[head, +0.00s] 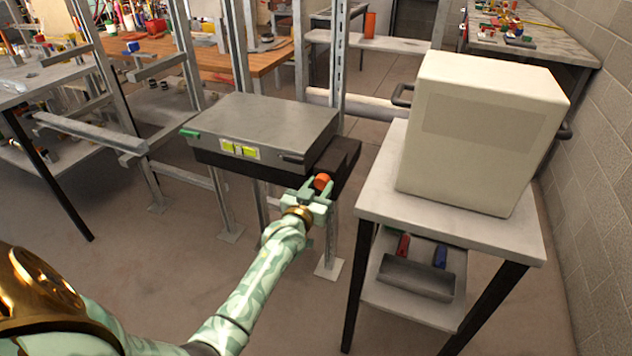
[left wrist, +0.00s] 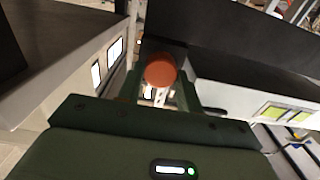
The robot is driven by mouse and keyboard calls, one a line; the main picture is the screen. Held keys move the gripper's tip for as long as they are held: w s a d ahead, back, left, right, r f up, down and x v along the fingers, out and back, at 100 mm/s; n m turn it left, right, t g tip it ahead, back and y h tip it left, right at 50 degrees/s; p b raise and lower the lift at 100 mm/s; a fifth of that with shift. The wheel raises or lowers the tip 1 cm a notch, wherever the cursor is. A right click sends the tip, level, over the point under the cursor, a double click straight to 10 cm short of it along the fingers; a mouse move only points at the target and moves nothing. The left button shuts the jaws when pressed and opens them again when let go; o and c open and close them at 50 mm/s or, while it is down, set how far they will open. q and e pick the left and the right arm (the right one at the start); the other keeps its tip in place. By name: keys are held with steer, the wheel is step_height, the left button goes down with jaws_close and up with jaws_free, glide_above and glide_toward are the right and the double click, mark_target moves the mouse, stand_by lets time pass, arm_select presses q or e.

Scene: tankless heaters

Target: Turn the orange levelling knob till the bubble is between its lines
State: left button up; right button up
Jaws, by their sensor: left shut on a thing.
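The orange levelling knob (head: 322,181) sits at the front right corner of a grey heater unit (head: 265,125) on a metal frame. My left gripper (head: 317,189) is at the knob, with its fingers shut on it. In the left wrist view the knob (left wrist: 160,70) shows between the fingers. Two yellow-green level windows (head: 238,149) are on the unit's front face. They also show at the right in the left wrist view (left wrist: 279,113), too small to tell where the bubble is. My right gripper is not in view.
A cream box (head: 482,130) stands on a grey side table (head: 450,222) to the right. An open dark bin (head: 416,277) is on its lower shelf. Metal uprights (head: 300,50) rise behind the unit. A wooden workbench (head: 215,62) is further back. The floor in front is clear.

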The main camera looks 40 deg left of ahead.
arm_select(q)
steer(key=n+p, duration=0.2)
steer(key=n, duration=0.1)
steer(key=shift+r, duration=0.15)
steer(key=shift+a+n+p, duration=0.1)
steer(key=shift+n+p, duration=0.5)
steer(key=shift+n, duration=0.8)
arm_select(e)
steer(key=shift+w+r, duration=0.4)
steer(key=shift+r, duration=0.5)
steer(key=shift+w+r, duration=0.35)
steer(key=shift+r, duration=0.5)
arm_select(q)
steer(key=shift+f+n, duration=0.2)
steer(key=shift+n, duration=0.1)
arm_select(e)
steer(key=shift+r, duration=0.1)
arm_select(q)
steer(key=o, duration=1)
steer(key=shift+s, duration=0.1)
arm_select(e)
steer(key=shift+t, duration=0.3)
